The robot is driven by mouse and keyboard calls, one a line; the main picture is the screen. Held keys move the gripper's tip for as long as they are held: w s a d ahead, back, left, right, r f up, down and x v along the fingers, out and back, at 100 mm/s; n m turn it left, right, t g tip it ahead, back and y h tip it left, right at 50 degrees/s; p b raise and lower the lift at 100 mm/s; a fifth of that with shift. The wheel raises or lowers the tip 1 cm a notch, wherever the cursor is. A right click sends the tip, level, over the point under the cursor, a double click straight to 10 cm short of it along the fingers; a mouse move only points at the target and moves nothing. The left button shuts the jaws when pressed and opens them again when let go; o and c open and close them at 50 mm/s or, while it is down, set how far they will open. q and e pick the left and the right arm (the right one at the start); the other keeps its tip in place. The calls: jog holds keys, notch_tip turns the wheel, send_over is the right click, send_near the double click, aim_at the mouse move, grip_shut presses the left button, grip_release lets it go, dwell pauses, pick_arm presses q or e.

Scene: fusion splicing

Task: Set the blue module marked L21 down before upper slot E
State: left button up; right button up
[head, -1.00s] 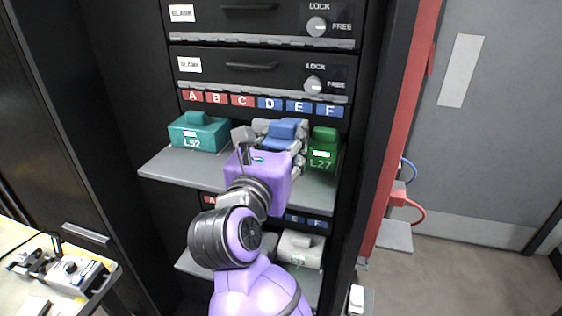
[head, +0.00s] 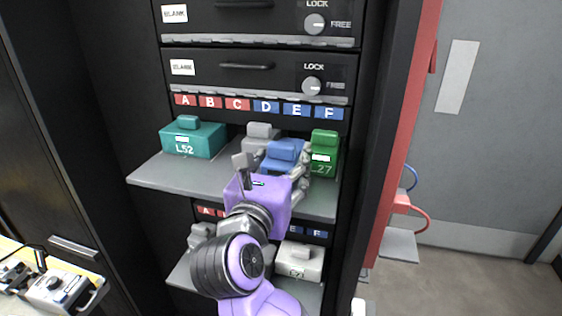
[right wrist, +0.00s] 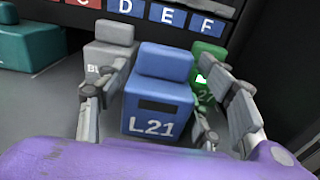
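The blue module marked L21 (head: 283,152) stands upright on the upper shelf, in front of the label E and forward of the grey module. Its marked face shows clearly in the right wrist view (right wrist: 158,105). My right gripper (head: 272,165) reaches in from the front with its fingers on both sides of the blue module. In the right wrist view the gripper (right wrist: 160,110) looks open, with gaps beside the module; some finger contact is hidden. The upper slot label E (head: 297,110) is on the strip above the shelf. My left gripper is not in view.
A green module L27 (head: 323,152) stands close on the right, under F. A grey module (head: 262,133) stands behind on the left, under D. A teal module L52 (head: 193,140) is at the far left. The shelf (head: 160,170) is bare at its front left.

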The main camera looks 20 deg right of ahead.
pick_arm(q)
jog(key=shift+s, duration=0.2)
pick_arm(e)
jog(key=shift+r, duration=0.15)
jog(key=shift+s+a, duration=0.15)
pick_arm(q)
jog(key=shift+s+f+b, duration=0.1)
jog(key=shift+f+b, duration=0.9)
jog(key=shift+b, duration=0.1)
pick_arm(e)
jog(key=v, duration=1.1)
jog(key=shift+s, duration=0.25)
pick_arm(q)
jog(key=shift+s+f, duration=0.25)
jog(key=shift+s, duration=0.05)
pick_arm(e)
jog(key=shift+a, duration=0.15)
